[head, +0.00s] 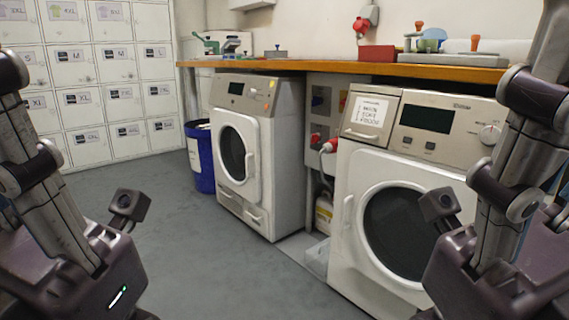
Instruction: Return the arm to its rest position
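My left arm (47,195) comes in at the left edge and slopes down to a dark housing (62,275) with a small green light, at the lower left. My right arm (508,165) comes down the right side to a similar dark housing (490,275) at the lower right. A small dark block stands out from each housing, on the left (128,205) and on the right (440,207). No fingertips show clearly, so I cannot tell whether either gripper is open or holds anything. Both arms look apart from the furniture, though the right one overlaps the nearer machine in the picture.
A white washer (243,150) and a nearer white machine (368,165) stand under a wooden worktop (330,68) with tools and a red box (377,54). A blue bin (203,165) stands by labelled white lockers (92,80). The grey floor (205,245) is clear in the middle.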

